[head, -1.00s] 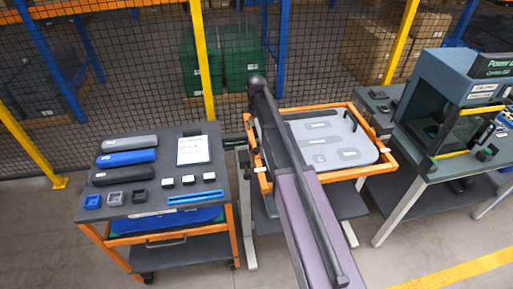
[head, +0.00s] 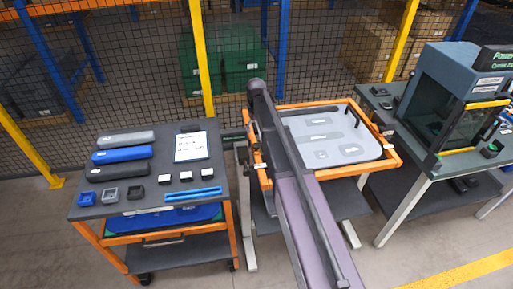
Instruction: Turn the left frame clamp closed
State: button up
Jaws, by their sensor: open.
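The orange frame (head: 392,152) lies around a grey door panel (head: 371,149) on a stand in the middle of the head view. A small dark piece with a pale tag (head: 262,167) sits on the frame's left side, close beside my arm; it may be the left frame clamp, but its turn position is too small to tell. My gripper does not show.
A dark cart (head: 104,173) with orange legs stands at left, holding grey, blue and black bars, a white sheet (head: 191,147) and small blocks. A machine with a glass door (head: 465,130) stands on a bench at right. A mesh fence runs behind. Floor is clear in front.

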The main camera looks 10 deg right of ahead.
aim_at(256, 145)
jog(key=shift+f+b, duration=4.25)
jog(key=shift+f, duration=0.25)
grip_shut()
